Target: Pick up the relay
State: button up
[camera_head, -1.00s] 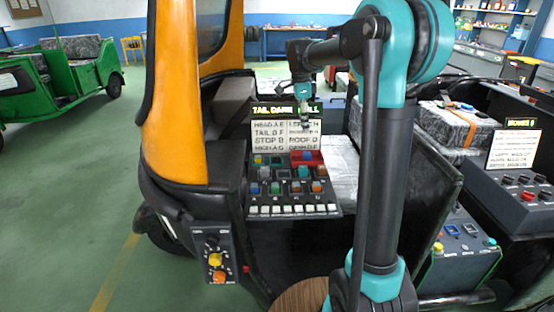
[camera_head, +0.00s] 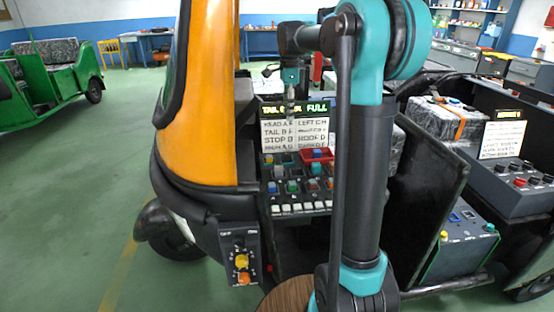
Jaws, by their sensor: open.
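A dark panel (camera_head: 263,191) in the orange and black rickshaw holds rows of small coloured blocks, among them blue, orange, green and grey ones. I cannot tell which of these blocks is the relay. A small red tray (camera_head: 327,155) sits at the panel's upper right, with a blue block (camera_head: 316,154) in or just behind it. My gripper (camera_head: 290,112) points down in front of the white label board (camera_head: 308,132), above the panel's blocks and apart from them. It is open and appears empty; its fingertips are small and hard to make out.
A lit sign (camera_head: 317,108) tops the label board. A box with yellow and orange knobs (camera_head: 240,256) hangs on the rickshaw's front side. A second grey console (camera_head: 510,185) with buttons stands at right, near a strapped silver case (camera_head: 445,122).

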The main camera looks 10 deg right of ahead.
send_over(288, 153)
notch_tip(288, 153, down, 11)
jog(key=shift+w+a+f, duration=0.1)
jog(key=shift+a+f, duration=0.05)
jog(key=shift+s+d+f, duration=0.1)
jog(key=shift+f, duration=1.4)
jog(key=shift+s+d+f, duration=0.1)
jog(key=shift+f, duration=1.35)
grip_shut()
jog(key=shift+r, duration=0.15)
